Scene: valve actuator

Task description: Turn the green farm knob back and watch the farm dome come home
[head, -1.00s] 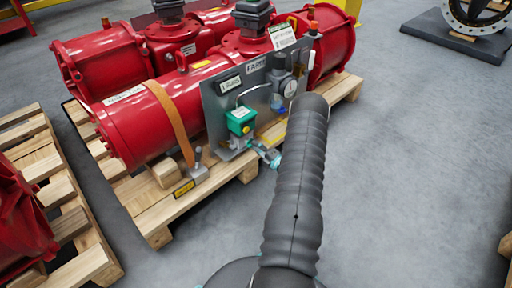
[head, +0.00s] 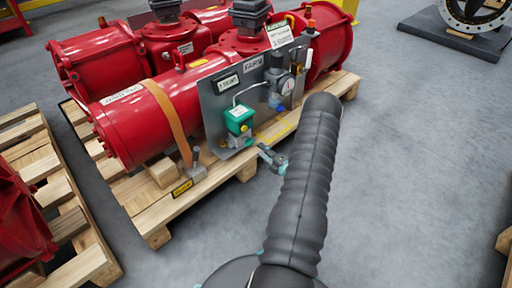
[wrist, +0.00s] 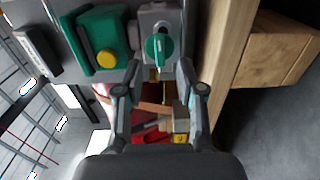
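The green knob (wrist: 157,50) sits on a grey block on the panel, its handle pointing toward my gripper in the wrist view. My gripper (wrist: 160,72) is open, with its fingers apart and the knob just beyond and between the tips; nothing is held. In the head view my gripper (head: 271,158) is small, to the right of the panel's lower edge, apart from it. The grey panel (head: 212,110) bears a FARM label (head: 253,64). A dark housing (head: 250,14) tops the red actuator behind the panel; I cannot make out its indicator reading.
A green box with a yellow button (wrist: 106,58) is beside the knob.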

